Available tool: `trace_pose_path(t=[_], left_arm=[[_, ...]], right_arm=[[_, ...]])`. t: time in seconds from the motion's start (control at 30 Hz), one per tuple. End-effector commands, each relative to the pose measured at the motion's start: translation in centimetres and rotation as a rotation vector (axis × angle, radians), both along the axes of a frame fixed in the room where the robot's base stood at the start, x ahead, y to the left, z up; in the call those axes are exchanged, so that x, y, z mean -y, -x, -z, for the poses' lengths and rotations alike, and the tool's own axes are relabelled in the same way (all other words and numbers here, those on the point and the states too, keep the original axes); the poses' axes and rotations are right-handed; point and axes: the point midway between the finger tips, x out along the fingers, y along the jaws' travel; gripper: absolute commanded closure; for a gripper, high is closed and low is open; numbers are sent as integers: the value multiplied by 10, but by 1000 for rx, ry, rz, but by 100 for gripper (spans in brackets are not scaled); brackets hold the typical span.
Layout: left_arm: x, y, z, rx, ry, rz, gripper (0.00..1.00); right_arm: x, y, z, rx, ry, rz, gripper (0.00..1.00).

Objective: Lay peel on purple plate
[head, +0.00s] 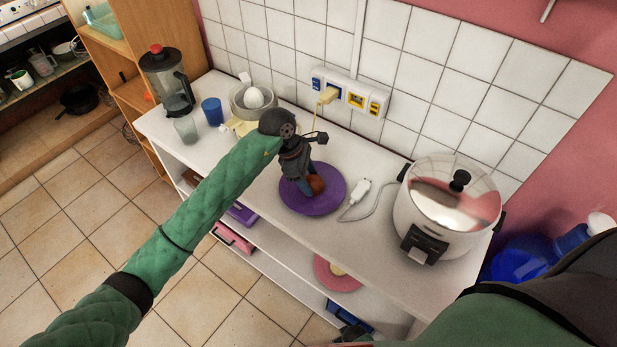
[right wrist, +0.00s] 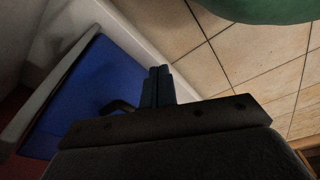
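The purple plate (head: 329,203) lies flat on the white counter, near the middle of the head view.
A large cooker (head: 446,215) stands right of the plate, with a white plug and cable (head: 358,193) between. A blender (head: 167,82), a blue cup (head: 212,111), a glass (head: 186,130) and a bowl (head: 252,98) stand left. A pink plate (head: 335,273) lies on the lower shelf.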

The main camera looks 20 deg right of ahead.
Motion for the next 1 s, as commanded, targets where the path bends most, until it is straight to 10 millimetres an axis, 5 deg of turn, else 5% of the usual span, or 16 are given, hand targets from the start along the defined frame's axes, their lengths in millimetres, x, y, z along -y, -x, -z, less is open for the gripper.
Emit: trace_pose_path(t=[0.1,0.5,0.77,1.0], left_arm=[[0,0,0,0,0,0,25],[0,0,-4,0,0,-1,25],[-16,-10,-45,4,0,1,25],[-31,-18,-85,3,-2,0,25]], right_arm=[[-3,-5,-5,7,-4,1,100],[-3,0,-4,12,-5,0,100],[8,14,11,2,6,-4,100],[11,7,11,9,9,-5,100]])
